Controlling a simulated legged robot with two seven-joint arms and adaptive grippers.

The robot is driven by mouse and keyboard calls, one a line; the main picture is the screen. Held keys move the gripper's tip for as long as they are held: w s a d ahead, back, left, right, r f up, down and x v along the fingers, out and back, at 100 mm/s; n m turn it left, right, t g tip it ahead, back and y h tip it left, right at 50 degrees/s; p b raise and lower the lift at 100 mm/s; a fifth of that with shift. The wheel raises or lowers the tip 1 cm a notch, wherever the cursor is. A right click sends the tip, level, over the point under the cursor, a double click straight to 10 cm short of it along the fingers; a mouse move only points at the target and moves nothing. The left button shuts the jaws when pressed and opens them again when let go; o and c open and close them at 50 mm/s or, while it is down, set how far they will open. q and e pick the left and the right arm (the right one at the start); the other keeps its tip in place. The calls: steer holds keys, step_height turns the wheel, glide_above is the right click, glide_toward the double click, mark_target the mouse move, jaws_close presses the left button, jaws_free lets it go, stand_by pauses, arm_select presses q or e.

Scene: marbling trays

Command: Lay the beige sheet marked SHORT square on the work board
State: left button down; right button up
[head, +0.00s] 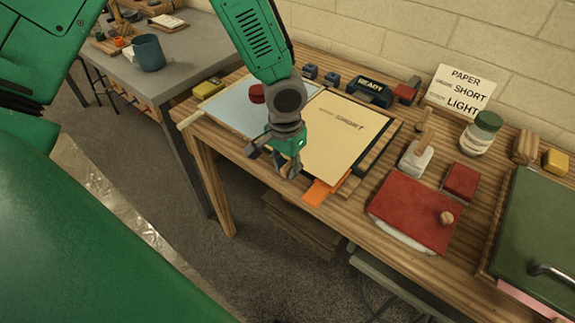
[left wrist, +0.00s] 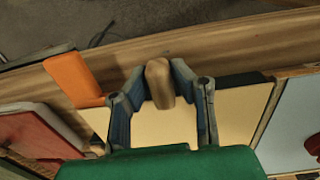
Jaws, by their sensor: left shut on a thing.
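The beige sheet marked SHORT (head: 340,125) lies at the table's front edge, right of a pale blue sheet (head: 235,108). A dark surface (head: 378,150), perhaps the work board, shows along its right side. My left gripper (head: 285,165) is at the sheet's front left corner. In the left wrist view, its fingers (left wrist: 160,95) are shut on a small wooden block (left wrist: 158,78), with the beige sheet (left wrist: 165,128) below. I cannot tell whether the block is fixed to the sheet. My right gripper is not in view.
An orange tab (head: 318,192) sticks out at the front edge. A red board with a knob (head: 415,212), a jar (head: 480,135) and a green-topped tray (head: 540,225) stand to the right. A sign (head: 462,90) reads PAPER SHORT LIGHT. A READY box (head: 370,90) is behind.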

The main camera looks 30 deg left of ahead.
arm_select(q)
steer(key=c, duration=0.8)
jaws_free()
steer(key=shift+c, duration=0.2)
steer(key=shift+r+p, duration=3.35)
steer(key=shift+r, duration=0.15)
